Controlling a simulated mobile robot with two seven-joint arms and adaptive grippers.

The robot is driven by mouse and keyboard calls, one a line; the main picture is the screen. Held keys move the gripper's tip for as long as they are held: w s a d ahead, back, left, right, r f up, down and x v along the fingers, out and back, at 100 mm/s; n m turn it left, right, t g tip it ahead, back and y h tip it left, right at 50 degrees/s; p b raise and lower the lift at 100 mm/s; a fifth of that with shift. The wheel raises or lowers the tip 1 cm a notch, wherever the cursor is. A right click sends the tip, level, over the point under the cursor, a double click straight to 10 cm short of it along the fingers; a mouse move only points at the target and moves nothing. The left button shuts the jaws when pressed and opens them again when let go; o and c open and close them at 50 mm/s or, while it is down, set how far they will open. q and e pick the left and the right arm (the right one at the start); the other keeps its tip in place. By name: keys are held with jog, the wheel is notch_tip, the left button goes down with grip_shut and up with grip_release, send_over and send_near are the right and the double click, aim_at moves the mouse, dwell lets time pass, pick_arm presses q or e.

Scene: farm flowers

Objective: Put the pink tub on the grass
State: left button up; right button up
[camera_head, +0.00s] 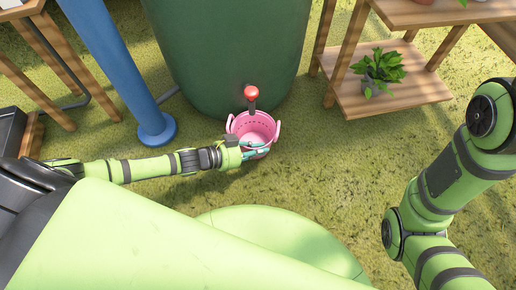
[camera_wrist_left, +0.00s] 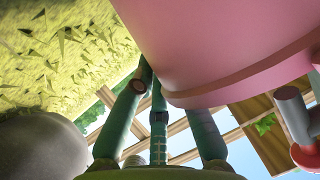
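The pink tub (camera_head: 257,128) is upright below the red-knobbed tap of the green barrel, with a handle on each side. I cannot tell if its base touches the grass (camera_head: 315,200). My left gripper (camera_head: 256,150) is at the tub's near side, its teal fingers overlapping the rim. In the left wrist view the tub (camera_wrist_left: 220,40) fills the upper right, and its rim hides part of the fingers (camera_wrist_left: 165,110). The fingers look spaced apart; whether they press on the tub is unclear. My right arm is at the right, its gripper out of view.
The green barrel (camera_head: 225,50) with its red tap knob (camera_head: 251,92) stands behind the tub. A blue post (camera_head: 120,70) is at the left. A wooden shelf (camera_head: 400,100) with a potted plant (camera_head: 380,69) is at the right. Open grass lies right of the tub.

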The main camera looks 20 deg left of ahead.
pick_arm(q)
jog(key=o, duration=0.3)
jog(key=shift+o, duration=0.2)
